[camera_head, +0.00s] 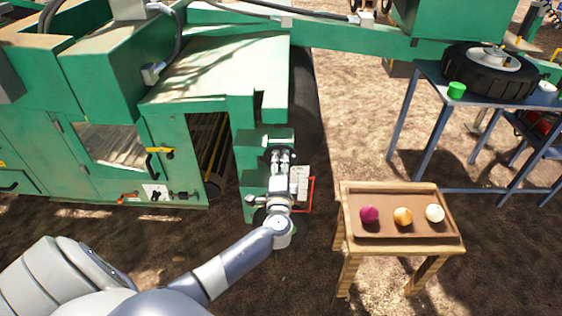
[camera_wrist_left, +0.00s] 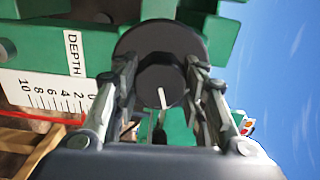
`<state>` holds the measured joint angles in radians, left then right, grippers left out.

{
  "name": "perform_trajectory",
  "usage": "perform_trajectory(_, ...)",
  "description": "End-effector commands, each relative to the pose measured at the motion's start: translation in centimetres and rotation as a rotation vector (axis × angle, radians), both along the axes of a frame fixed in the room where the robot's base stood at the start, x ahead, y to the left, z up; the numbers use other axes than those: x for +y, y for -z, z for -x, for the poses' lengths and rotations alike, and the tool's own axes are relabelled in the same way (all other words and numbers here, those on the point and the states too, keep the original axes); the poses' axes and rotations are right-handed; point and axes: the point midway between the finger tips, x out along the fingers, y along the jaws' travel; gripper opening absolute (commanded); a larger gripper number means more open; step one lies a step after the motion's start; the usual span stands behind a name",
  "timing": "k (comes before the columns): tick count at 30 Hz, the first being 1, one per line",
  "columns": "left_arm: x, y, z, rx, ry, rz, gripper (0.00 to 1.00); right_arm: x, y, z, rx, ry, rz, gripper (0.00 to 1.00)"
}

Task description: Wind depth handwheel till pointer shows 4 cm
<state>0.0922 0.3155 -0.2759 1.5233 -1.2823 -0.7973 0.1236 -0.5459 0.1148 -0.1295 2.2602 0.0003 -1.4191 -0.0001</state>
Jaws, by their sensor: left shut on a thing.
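The depth handwheel (camera_wrist_left: 160,72) shows in the left wrist view as a dark round disc with a raised dark hub and a short white mark. My left gripper (camera_wrist_left: 160,88) has a finger on each side of the hub and is shut on it. In the head view my left gripper (camera_head: 281,158) is at the green machine's front column, and the wheel is mostly hidden behind it. The white depth scale (camera_wrist_left: 45,90) lies left of the wheel, marked 10 down to 0. Its 0 end is partly behind a finger. My right gripper is out of view.
The green machine (camera_head: 215,75) fills the left and back. A wooden table (camera_head: 350,242) with a tray (camera_head: 385,237) holding three onions stands right of my left arm. A blue table (camera_head: 430,85) with a tire (camera_head: 462,72) stands at the back right. Bare soil lies between.

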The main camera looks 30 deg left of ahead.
Motion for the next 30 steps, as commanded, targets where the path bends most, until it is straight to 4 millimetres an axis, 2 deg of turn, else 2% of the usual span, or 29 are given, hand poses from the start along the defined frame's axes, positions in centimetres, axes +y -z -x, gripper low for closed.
perform_trajectory(15, 0.0, 0.0, 0.0, 0.206, 0.000, -0.337, 0.14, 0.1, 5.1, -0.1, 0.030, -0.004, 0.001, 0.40)
perform_trajectory(22, 0.0, 0.1, 0.0, 0.249, 0.000, -0.407, 0.14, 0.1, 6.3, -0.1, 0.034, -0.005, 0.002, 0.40)
perform_trajectory(30, 0.0, 0.2, 0.0, 0.264, 0.000, -0.431, 0.14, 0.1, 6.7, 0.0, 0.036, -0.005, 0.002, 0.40)
